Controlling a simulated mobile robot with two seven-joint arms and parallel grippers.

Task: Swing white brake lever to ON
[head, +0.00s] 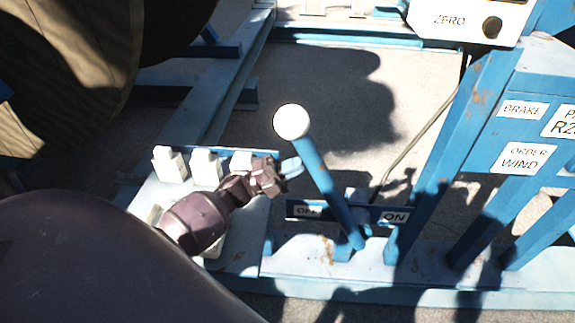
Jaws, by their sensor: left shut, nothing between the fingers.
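The brake lever (322,180) is a blue bar with a white ball knob (292,122) on top. It leans up and to the left from its foot on the blue base, crossing in front of the blue label strip between the OFF label (307,211) and the ON label (394,217). My left gripper (296,167) is shut and empty. Its fingertips are at the left side of the lever, a little below the knob; I cannot tell whether they touch it. My right gripper is not in view.
A large reel (75,85) fills the upper left. White blocks (206,167) stand on the plate behind my left wrist. Blue posts (440,150) with BRAKE and WIND labels rise at the right, below a white ZERO box (468,20). A thin cable (425,130) hangs right of the lever.

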